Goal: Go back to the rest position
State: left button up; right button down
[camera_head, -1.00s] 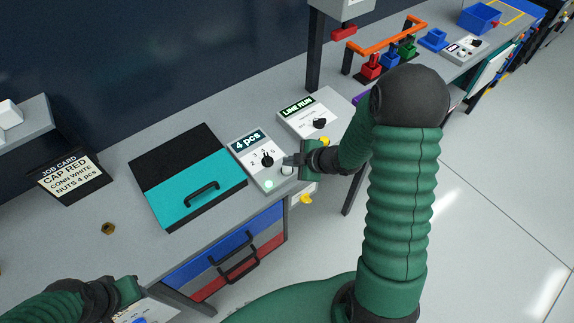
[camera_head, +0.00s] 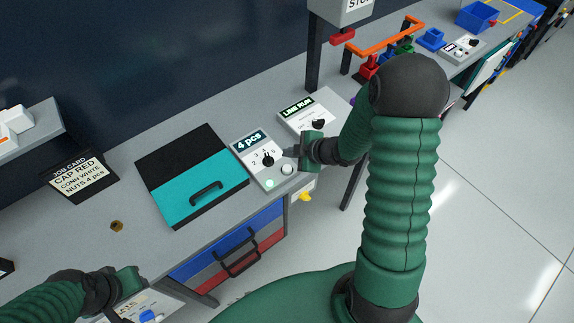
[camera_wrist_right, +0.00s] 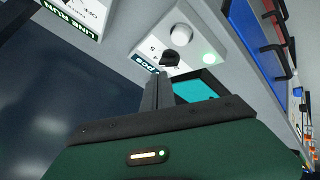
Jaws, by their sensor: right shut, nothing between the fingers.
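My right gripper (camera_head: 287,153) is shut and empty, beside and just above the "4 pcs" control box (camera_head: 262,160). In the right wrist view its shut fingers (camera_wrist_right: 158,90) point towards the box's black knob (camera_wrist_right: 170,59). I cannot tell whether the tips touch the box. The box has a white button and a lit green lamp (camera_wrist_right: 208,58). My left gripper (camera_head: 135,290) is low at the lower left, over a pale panel; its fingers do not show clearly enough to tell whether it is open.
A teal and black case (camera_head: 205,187) with a handle lies on the grey bench. The "LINE RUN" box (camera_head: 307,112) stands behind the "4 pcs" box. A job card (camera_head: 77,178) and a brass nut (camera_head: 117,226) are at left. Blue and red drawers (camera_head: 240,245) hang below the bench edge.

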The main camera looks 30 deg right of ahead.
dwell(0.5)
jog(key=shift+a+m+g+h+b, duration=0.1)
jog(key=shift+m+g+h+b, duration=0.2)
jog(key=shift+m+h+b, duration=0.4)
jog(key=s+a+m+g+h+b, duration=0.1)
jog(key=s+a+m+g+b, duration=0.2)
jog(key=s+a+m, duration=0.7)
jog(key=s+a+g, duration=0.2)
jog(key=s, duration=0.2)
jog(key=shift+s+r+m+g, duration=0.3)
jog(key=shift+s+r+m, duration=0.1)
jog(key=shift+d, duration=0.3)
jog(key=shift+a, duration=0.15)
